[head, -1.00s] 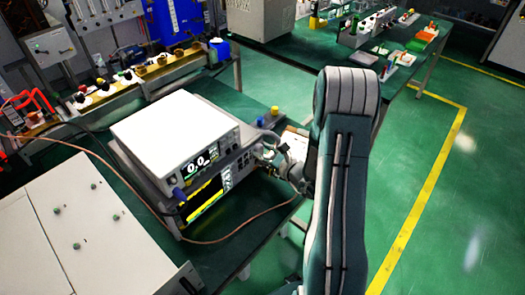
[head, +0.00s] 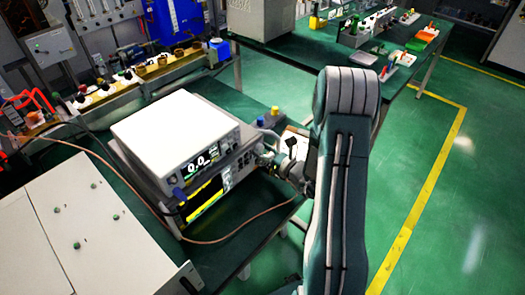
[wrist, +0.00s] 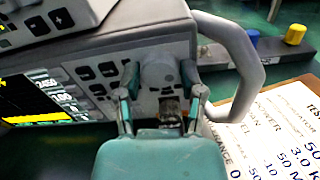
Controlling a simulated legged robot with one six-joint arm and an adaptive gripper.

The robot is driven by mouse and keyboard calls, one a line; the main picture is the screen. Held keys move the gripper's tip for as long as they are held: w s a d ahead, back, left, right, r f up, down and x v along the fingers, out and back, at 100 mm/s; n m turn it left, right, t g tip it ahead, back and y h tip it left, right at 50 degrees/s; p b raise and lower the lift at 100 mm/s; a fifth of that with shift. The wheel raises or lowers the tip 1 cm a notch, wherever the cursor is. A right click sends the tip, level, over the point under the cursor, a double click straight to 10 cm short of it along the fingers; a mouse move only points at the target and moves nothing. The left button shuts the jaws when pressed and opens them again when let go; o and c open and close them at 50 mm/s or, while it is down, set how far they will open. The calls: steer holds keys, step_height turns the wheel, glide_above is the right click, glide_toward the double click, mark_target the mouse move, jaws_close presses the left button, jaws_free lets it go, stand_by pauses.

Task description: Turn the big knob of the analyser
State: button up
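The analyser (head: 205,200) is the lower instrument with a yellow-lit screen, on the green bench at the picture's middle left. Its front panel carries buttons, and a big pale round knob (wrist: 158,72) shows in the wrist view near the panel's right end. My gripper (wrist: 159,78) is at this panel, with one finger on each side of the knob. The fingers are spread, and small gaps seem to show between them and the knob; contact is unclear. In the head view my gripper (head: 264,158) hides the knob.
A white instrument (head: 175,135) with a lit number display sits on the analyser. A grey handle (wrist: 245,65) curves out just right of the knob. A printed sheet (wrist: 275,130) lies to the right. A thin cable (head: 240,229) crosses the bench in front.

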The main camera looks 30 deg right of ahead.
steer(key=shift+o, duration=0.9)
steer(key=v, duration=1.2)
